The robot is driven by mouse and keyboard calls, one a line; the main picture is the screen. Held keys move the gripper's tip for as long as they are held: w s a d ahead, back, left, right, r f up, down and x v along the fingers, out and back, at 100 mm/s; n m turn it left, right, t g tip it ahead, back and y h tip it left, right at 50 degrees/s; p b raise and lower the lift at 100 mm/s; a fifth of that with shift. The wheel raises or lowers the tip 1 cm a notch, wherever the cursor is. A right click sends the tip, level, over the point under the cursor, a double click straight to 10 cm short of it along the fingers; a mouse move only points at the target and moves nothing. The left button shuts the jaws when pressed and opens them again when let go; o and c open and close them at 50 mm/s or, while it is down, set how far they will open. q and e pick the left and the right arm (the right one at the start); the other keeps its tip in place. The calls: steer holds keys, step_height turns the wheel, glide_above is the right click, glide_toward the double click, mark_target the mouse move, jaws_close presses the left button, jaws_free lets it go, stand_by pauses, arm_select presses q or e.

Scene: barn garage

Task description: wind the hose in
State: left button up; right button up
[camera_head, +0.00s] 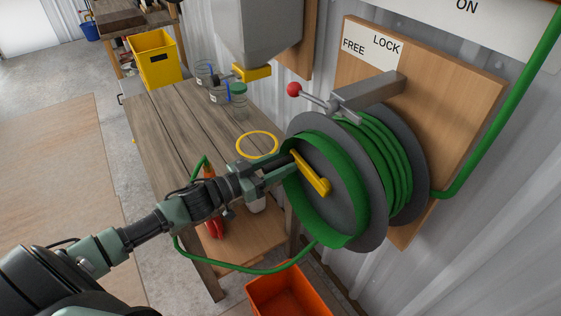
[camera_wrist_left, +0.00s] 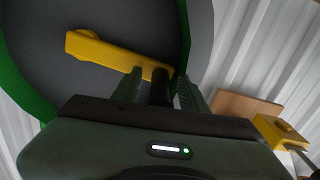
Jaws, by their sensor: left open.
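The hose reel (camera_head: 333,197) is mounted on a wooden board on the wall, with several turns of green hose (camera_head: 388,170) on its drum. Loose hose leaves the reel low down and loops left past the workbench. A red-orange piece (camera_head: 213,226) shows near the loop, partly behind my arm. The yellow crank (camera_head: 313,175) is on the reel's front; it also shows in the left wrist view (camera_wrist_left: 105,52). My left gripper (camera_head: 284,168) is open, its fingers either side of the crank's dark handle (camera_wrist_left: 160,88). Contact is unclear. The red-knobbed lever (camera_head: 293,89) points left, toward the FREE side.
The wooden workbench (camera_head: 165,125) holds a yellow ring (camera_head: 257,144) and glass jars (camera_head: 220,92). An orange crate (camera_head: 276,290) stands below the reel. A yellow bin (camera_head: 154,60) stands farther back. Open floor lies to the left.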

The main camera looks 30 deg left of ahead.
arm_select(q)
jaws_close()
stand_by(1.5)
